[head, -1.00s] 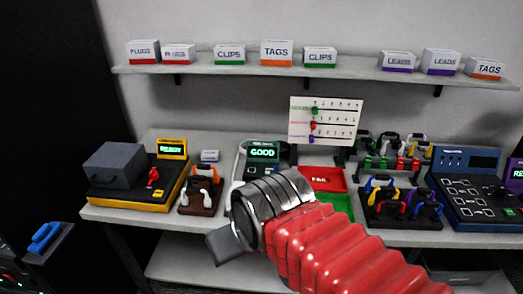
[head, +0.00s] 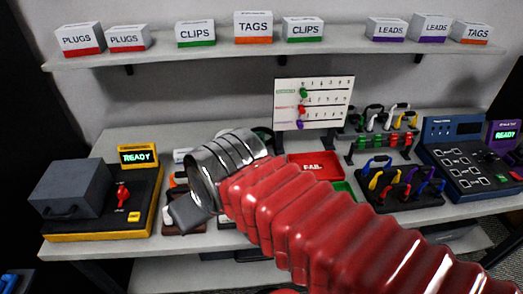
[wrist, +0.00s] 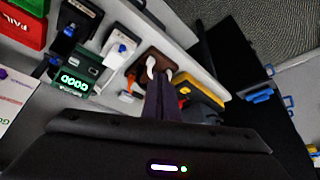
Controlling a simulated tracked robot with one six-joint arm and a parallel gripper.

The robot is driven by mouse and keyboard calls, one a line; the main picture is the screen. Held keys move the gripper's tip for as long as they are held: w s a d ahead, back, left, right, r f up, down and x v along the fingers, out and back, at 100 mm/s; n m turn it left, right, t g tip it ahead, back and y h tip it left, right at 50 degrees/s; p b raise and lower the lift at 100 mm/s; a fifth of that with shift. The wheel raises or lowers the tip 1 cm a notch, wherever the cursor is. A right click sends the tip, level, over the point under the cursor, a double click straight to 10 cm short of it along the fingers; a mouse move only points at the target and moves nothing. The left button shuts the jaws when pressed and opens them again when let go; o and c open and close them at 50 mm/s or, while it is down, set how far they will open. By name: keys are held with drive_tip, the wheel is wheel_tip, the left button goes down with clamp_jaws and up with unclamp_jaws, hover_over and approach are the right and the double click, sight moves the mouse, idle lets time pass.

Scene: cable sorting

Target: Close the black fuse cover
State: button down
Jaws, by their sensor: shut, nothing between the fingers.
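No part is labelled as a fuse cover, and I cannot tell for certain which one it is. A dark grey boxy hood (head: 72,189) with a front handle sits down on the yellow-edged black machine (head: 100,233) at the left of the bench in the head view. My gripper (head: 190,212) is to the right of that machine in the head view, in front of the bench items. In the wrist view my gripper (wrist: 158,85) shows its dark fingers shut together and empty, near a brown block and the yellow machine edge (wrist: 199,90).
A red lever (head: 122,196) and a READY screen (head: 138,156) are on the yellow-edged machine. A red FAIL tray (head: 317,167), a cable rack (head: 385,140) and a blue panel (head: 465,155) stand to the right. A shelf (head: 270,50) with labelled boxes hangs above.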

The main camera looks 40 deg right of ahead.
idle(0.3)
drive_tip(key=w+d+r+m+g, duration=0.1)
drive_tip(key=w+d, duration=0.4)
drive_tip(key=d, duration=0.8)
drive_tip(key=w+d+r+m+g+h, duration=0.1)
drive_tip(key=w+d+m, duration=0.3)
drive_tip(key=d, duration=1)
drive_tip(key=shift+w+h, duration=0.3)
drive_tip(key=shift+w, duration=0.75)
drive_tip(key=shift+d, duration=0.1)
drive_tip(key=x, duration=1)
drive_tip(key=shift+s+a, duration=0.3)
drive_tip(key=shift+s, duration=0.3)
drive_tip(key=shift+s+a, duration=0.3)
drive_tip(key=shift+s, duration=0.35)
drive_tip(key=shift+s+a, duration=0.3)
drive_tip(key=shift+s, duration=0.3)
